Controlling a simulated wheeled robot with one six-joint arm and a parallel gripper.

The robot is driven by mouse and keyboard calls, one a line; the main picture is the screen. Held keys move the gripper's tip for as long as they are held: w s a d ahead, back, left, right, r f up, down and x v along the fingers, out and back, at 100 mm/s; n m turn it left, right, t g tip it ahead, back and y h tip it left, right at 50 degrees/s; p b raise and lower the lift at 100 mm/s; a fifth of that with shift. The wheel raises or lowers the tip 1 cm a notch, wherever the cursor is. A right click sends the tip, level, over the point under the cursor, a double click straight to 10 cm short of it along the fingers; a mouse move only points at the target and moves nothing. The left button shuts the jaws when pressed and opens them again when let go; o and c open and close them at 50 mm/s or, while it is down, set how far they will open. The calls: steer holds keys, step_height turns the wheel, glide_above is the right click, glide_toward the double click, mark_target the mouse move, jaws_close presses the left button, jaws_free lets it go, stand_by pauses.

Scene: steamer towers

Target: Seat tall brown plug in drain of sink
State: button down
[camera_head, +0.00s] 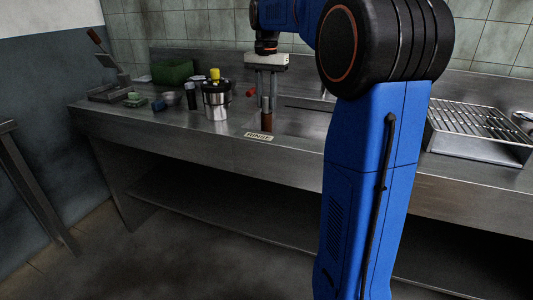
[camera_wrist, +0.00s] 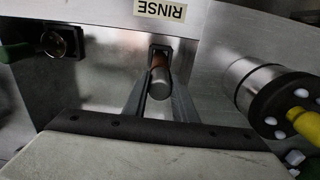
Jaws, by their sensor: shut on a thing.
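The tall plug (camera_head: 266,122) shows brown at its lower end in the head view, below my gripper (camera_head: 266,104). My gripper is shut on the plug, which stands about upright over the sink (camera_head: 305,122), behind the RINSE label. In the wrist view the plug (camera_wrist: 159,80) is a grey cylinder with a brown part, between the two fingers of my gripper (camera_wrist: 160,92). Its far end is by a small dark square patch in the metal. I cannot tell whether that is the drain, nor whether the plug touches it.
A steel pot with a black lid and yellow knob (camera_head: 216,100) stands left of the sink, close to my gripper in the wrist view (camera_wrist: 270,90). A RINSE label (camera_head: 258,136) is on the front edge. A wire rack (camera_head: 478,122) is at the right. A green box (camera_head: 172,71) is at the back left.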

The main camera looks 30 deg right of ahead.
steer(key=shift+f, duration=1.3)
stand_by(1.7)
steer(key=c, duration=1.4)
jaws_free()
steer(key=shift+o, duration=0.2)
step_height(320, 180, up, 17)
steer(key=shift+r, duration=0.2)
